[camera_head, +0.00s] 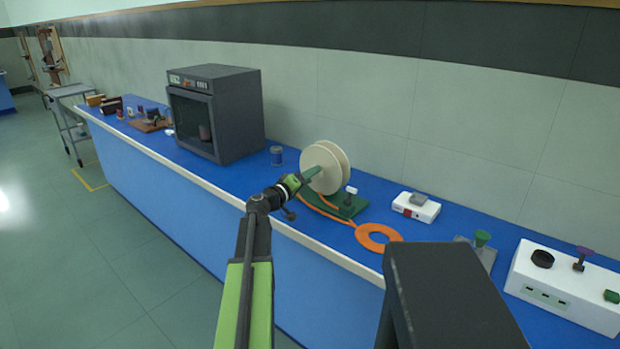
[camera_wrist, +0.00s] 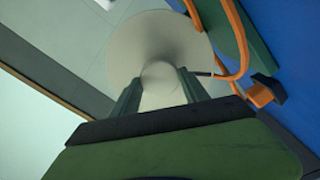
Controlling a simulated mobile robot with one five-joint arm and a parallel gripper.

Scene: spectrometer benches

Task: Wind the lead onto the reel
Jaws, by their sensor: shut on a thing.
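The cream reel (camera_head: 325,165) stands upright on a green base (camera_head: 340,205) on the blue bench. My gripper (camera_head: 316,172) is at its near face. In the wrist view, my gripper (camera_wrist: 158,84) has its two fingers on either side of a pale round knob (camera_wrist: 160,76) in front of the reel's disc (camera_wrist: 150,38), and is shut on it. The orange lead (camera_head: 377,231) lies in a flat coil right of the base, with a strand running toward the reel. In the wrist view the lead (camera_wrist: 237,35) loops beside the disc. Its path behind the reel is hidden.
A white device (camera_head: 416,207), a stand with a green knob (camera_head: 482,240) and a white control box (camera_head: 565,285) stand to the right. The wall is close behind.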

